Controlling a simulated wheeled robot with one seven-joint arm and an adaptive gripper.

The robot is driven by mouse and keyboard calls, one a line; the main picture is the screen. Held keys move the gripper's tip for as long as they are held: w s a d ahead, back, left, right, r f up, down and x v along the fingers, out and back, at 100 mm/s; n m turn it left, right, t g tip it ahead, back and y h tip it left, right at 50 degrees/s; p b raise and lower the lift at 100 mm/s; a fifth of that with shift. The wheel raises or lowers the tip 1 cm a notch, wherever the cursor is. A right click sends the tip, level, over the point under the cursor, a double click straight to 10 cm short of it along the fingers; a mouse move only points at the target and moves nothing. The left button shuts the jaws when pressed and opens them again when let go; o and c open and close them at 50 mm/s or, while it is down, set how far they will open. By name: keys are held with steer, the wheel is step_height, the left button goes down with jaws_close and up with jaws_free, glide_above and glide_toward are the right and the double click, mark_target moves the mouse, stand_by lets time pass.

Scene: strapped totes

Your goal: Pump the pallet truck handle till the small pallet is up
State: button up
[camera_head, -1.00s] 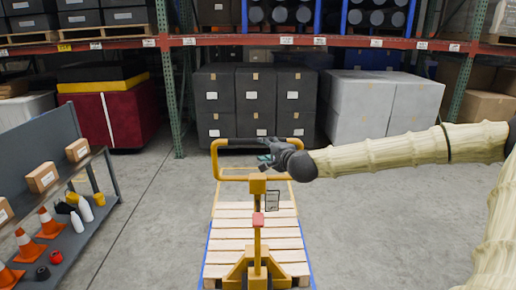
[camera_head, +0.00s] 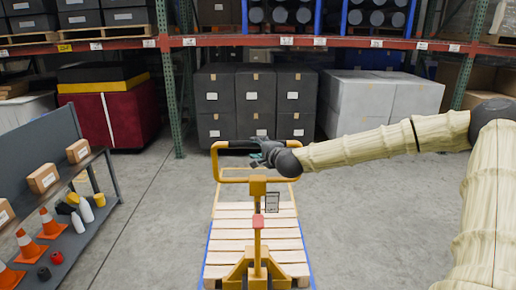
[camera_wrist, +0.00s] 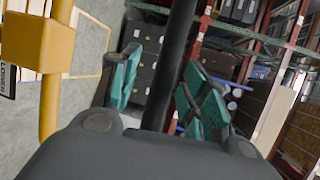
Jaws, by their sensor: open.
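The yellow pallet truck handle (camera_head: 216,163) stands upright in the middle of the head view, with a dark grip bar (camera_head: 240,144) across its top. The small wooden pallet (camera_head: 228,238) lies behind the truck's yellow post, low near the floor; any gap under it cannot be judged. My gripper (camera_head: 259,155) is at the right part of the handle's top. In the wrist view my gripper (camera_wrist: 158,92) has its teal fingers apart, and the dark grip bar (camera_wrist: 172,70) runs between them. Contact between fingers and bar cannot be told.
A grey shelf with cones (camera_head: 50,224) and boxes stands at the left. Stacked dark totes (camera_head: 255,100) and pale covered loads (camera_head: 365,105) stand behind, under the rack beam (camera_head: 300,41). The concrete floor on both sides of the pallet is clear.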

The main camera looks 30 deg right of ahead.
steer(key=shift+w+f, duration=0.1)
steer(key=shift+w, duration=0.25)
